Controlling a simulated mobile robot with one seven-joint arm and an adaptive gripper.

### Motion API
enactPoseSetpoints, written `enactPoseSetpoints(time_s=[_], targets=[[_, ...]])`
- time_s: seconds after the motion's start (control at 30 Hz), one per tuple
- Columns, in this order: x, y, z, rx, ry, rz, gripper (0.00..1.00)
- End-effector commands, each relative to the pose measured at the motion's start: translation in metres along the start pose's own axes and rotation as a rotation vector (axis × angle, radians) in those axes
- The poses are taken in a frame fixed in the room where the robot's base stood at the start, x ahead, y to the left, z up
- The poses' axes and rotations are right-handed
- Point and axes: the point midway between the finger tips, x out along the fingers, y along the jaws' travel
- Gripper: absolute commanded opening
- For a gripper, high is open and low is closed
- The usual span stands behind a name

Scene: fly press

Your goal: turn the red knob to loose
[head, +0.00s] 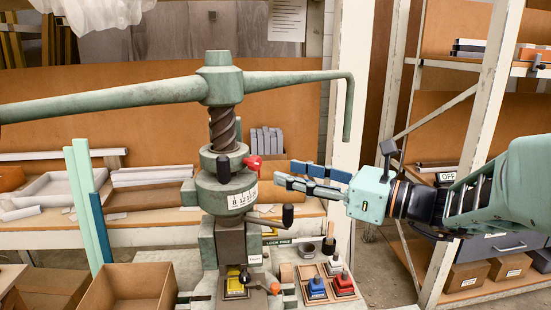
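The red knob (253,163) sits on the upper right side of the green collar of the fly press (222,190), just above a white numbered scale ring (242,198). A black knob (223,169) stands to its left on the same collar. My gripper (286,174) comes in from the right, with its two blue-and-grey fingers pointing left. The fingers are apart with nothing between them. Their tips are a little right of the red knob and slightly below it in the picture. A gap shows between them and the knob.
The press's long arm (130,97) spans above, with its bent end (349,110) hanging right. A black-gripped lever (287,216) sticks out below my fingers. An open cardboard box (125,288) is front left. A rack post (480,140) stands right.

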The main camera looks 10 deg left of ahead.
Motion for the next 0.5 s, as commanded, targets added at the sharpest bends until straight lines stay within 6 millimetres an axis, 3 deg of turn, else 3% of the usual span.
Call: enactPoseSetpoints(time_s=[0.3, 0.5], targets=[[0.061, 0.002, 0.001, -0.001, 0.001, 0.005, 0.4], [0.08, 0.0, 0.001, -0.002, 0.0, 0.001, 0.4]])
